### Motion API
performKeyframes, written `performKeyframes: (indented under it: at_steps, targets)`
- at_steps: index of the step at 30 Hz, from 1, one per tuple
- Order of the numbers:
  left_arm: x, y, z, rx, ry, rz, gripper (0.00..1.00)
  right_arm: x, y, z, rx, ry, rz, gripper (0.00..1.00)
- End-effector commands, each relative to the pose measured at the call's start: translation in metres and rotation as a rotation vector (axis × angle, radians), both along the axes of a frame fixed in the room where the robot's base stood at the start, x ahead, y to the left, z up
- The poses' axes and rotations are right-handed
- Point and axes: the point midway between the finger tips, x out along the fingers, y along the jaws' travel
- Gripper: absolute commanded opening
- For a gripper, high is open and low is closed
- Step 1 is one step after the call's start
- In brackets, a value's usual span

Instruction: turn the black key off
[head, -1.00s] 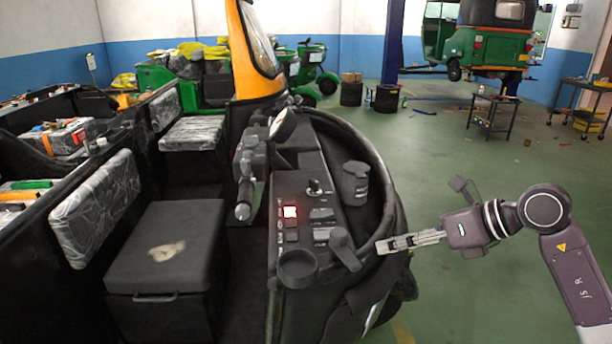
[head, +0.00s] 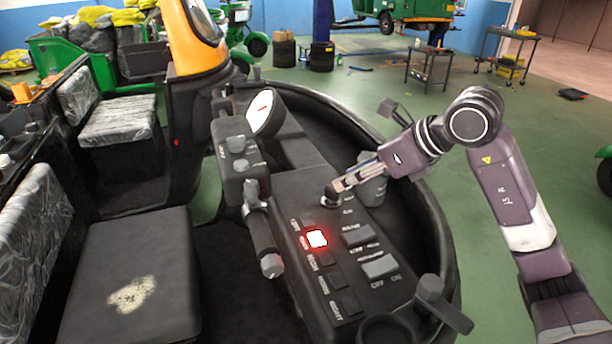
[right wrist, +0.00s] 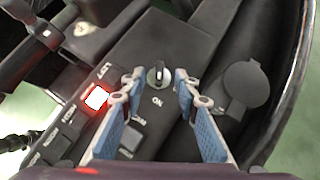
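The black key (right wrist: 158,76) stands in its switch on the dark control panel (right wrist: 135,50), with the label "ON" just below it in the right wrist view. In the head view the key (head: 330,198) shows only in part, at the tip of my right gripper (head: 342,185). My right gripper (right wrist: 158,84) is open in the right wrist view, with one blue-padded finger on each side of the key. A gap shows between the key and each finger. My left gripper is in neither current view.
A lit red-white button (head: 317,238) and several dark switches sit on the panel. A dark round-capped cup (head: 372,188) stands close beside my right gripper. A handlebar grip (head: 270,264) and a lever (head: 440,305) stick up nearby.

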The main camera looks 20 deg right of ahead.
Motion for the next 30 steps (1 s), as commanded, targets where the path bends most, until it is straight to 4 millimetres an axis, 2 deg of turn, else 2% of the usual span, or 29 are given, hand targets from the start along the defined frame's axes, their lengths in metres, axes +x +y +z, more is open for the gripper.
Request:
performKeyframes:
  at_steps: [6, 11, 14, 22, 26, 30]
  targets:
    - [-0.039, -0.016, 0.004, -0.016, 0.053, 0.000, 0.40, 0.016, 0.010, -0.019, 0.005, 0.006, 0.003, 0.29]
    - [-0.056, -0.029, 0.009, -0.030, 0.075, -0.004, 0.40, 0.033, 0.018, -0.037, 0.004, 0.004, 0.003, 0.29]
    - [-0.053, -0.028, 0.011, -0.029, 0.071, -0.004, 0.40, 0.041, 0.022, -0.046, 0.004, 0.003, 0.001, 0.29]
    - [-0.020, -0.018, 0.014, -0.020, 0.025, 0.000, 0.40, 0.048, 0.025, -0.055, 0.001, 0.001, 0.001, 0.29]
    - [-0.019, -0.017, 0.014, -0.020, 0.023, 0.002, 0.40, 0.048, 0.025, -0.055, 0.000, 0.001, 0.001, 0.29]
    - [-0.025, -0.017, 0.013, -0.019, 0.033, 0.002, 0.40, 0.048, 0.025, -0.055, 0.000, 0.001, 0.001, 0.16]
